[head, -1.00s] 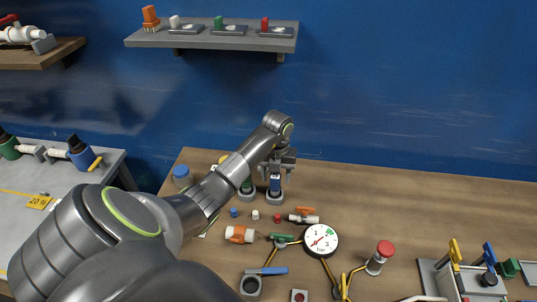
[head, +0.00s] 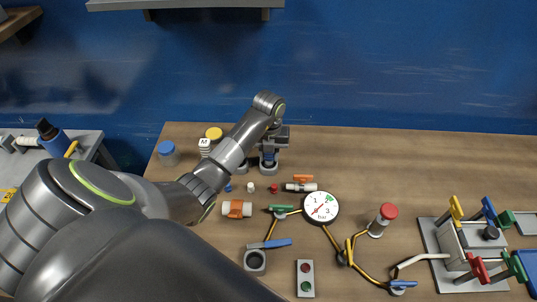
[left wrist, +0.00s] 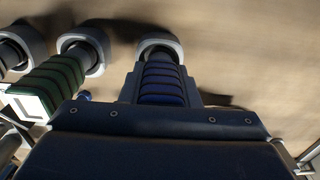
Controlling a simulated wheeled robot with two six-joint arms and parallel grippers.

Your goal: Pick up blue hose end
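The blue hose end (left wrist: 162,82) is a ribbed dark blue piece standing in a grey ring holder, in the middle of the left wrist view. In the head view (head: 268,158) it is mostly hidden by my gripper. My left gripper (head: 270,149) is low over it, pointing down. Its fingers look apart on either side of the hose end; I cannot tell whether they touch it. A green ribbed hose end (left wrist: 48,88) stands in the neighbouring holder, to the left. My right gripper is in neither view.
A pressure gauge (head: 321,207), a red-topped post (head: 382,219) and an orange-handled valve (head: 301,186) are to the right. Small blue, white and red caps lie in front of the holders. Jars with blue (head: 167,152) and yellow lids stand behind left. The table's back right is clear.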

